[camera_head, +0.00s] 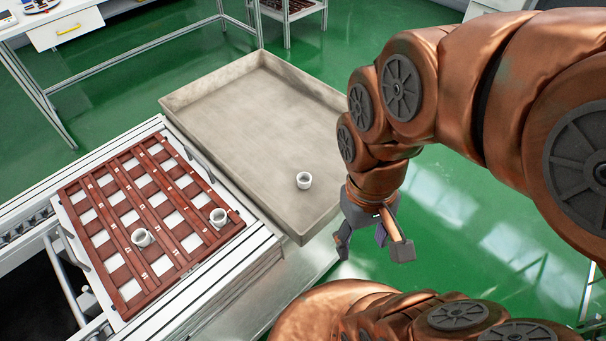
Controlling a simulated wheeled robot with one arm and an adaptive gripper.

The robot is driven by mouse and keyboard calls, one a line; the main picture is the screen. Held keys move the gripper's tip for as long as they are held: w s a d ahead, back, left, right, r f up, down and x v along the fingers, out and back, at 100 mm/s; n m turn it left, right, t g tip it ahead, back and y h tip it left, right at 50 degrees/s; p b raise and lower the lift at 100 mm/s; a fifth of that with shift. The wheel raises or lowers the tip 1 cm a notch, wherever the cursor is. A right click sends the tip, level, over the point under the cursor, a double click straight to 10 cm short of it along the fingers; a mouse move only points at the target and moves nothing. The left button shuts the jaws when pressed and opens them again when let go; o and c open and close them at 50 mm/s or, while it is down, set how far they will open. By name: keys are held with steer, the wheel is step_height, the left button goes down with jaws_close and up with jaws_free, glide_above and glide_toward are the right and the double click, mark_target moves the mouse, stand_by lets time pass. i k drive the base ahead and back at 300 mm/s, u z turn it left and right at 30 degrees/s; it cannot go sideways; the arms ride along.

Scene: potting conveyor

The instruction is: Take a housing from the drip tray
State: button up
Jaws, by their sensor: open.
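The drip tray (240,118) is a wide, shallow grey tray beside the conveyor. One white, cup-shaped housing (304,180) stands upright in it, toward the near right part of its floor. My gripper (372,250) is open and empty. In the picture it is to the right of the housing and lower, past the tray's right edge, apart from the housing. My arm hides part of the tray's right side.
A red-brown slotted rack (112,284) lies on the conveyor at left. Two more white housings, a left one (142,238) and a right one (218,218), stand on it. A bench with a drawer (68,30) is at the far left. Green floor shows around the tray.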

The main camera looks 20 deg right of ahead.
mark_target(304, 179)
steer(key=z, duration=1.95)
steer(key=i, duration=2.65)
steer(key=z, duration=3.55)
steer(key=k, duration=2.05)
steer(key=z, duration=0.3)
